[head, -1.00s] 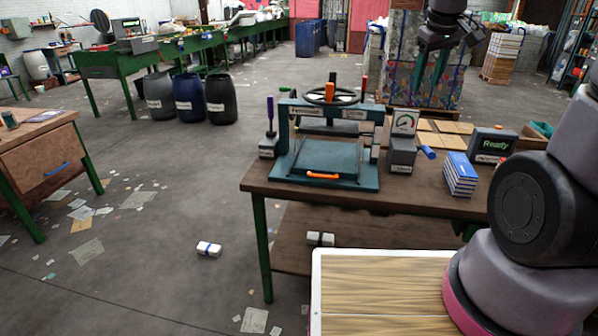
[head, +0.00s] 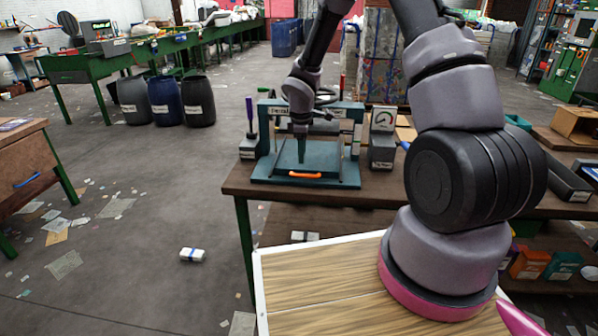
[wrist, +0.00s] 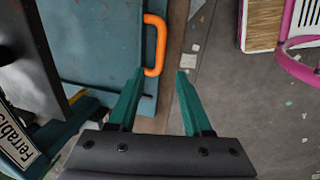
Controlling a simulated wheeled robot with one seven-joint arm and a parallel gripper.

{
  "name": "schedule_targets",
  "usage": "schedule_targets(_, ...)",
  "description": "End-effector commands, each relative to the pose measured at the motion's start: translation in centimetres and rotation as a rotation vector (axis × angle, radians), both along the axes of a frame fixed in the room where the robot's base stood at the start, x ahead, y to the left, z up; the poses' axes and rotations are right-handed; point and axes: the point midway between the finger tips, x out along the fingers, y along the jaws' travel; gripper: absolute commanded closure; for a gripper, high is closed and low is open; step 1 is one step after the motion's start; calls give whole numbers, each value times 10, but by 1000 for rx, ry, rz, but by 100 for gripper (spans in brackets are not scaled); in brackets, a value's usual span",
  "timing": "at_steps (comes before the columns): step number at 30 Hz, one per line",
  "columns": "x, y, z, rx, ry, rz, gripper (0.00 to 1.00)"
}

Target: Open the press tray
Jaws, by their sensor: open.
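The press tray (head: 318,158) is a flat teal plate low in the press frame (head: 265,125), on the dark wooden table. Its orange handle (head: 305,175) is at the front edge. In the wrist view the handle (wrist: 160,45) is a bent orange bar along the tray's edge. My gripper (head: 301,160) is above the tray in the head view. In the wrist view my gripper (wrist: 160,72) is open, its two teal fingers pointing toward the near end of the handle, one on each side of it. Whether they touch it I cannot tell. My arm hides part of the press's wheel.
A lever block (head: 250,142) stands left of the press and a gauge box (head: 382,145) right of it. The table's front edge (head: 290,198) is close in front of the handle. Floor space in front of the table's left part is open, with a small white packet (head: 192,255).

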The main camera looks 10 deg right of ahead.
Motion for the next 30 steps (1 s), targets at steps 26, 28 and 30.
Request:
schedule_targets(26,15,-5,-83,0,0,-2,54)
schedule_targets(28,15,-5,-83,-1,0,-2,81)
schedule_targets(30,15,-5,-83,-1,0,-2,100)
